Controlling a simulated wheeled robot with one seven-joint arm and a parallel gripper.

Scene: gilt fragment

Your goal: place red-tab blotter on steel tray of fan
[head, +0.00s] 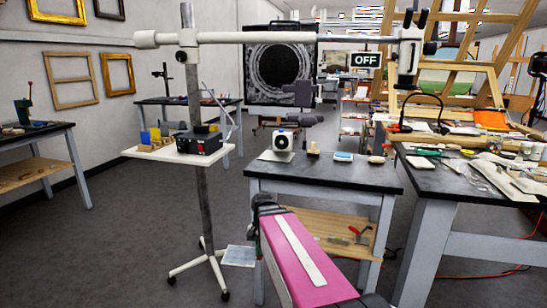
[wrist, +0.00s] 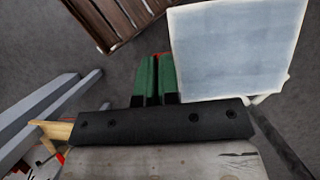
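The fan (head: 279,140) is a small white unit with a dark round centre, on the left end of the middle bench. The steel tray (head: 270,156) lies under it and shows in front of it. The blotter (head: 239,256) is a pale blue-grey sheet with a white border, left of my pink arm and well below the bench top. It is large in the wrist view (wrist: 240,45), beside my gripper (wrist: 158,62). The green fingers are close together, with a bit of red between their tips, apparently the tab. My arm hides the gripper in the head view.
A stand with a wheeled base (head: 205,270) rises left of my arm and carries a white shelf (head: 165,155). The middle bench (head: 330,175) also holds small items right of the fan. A cluttered bench (head: 440,180) stands at right. Floor is open at left.

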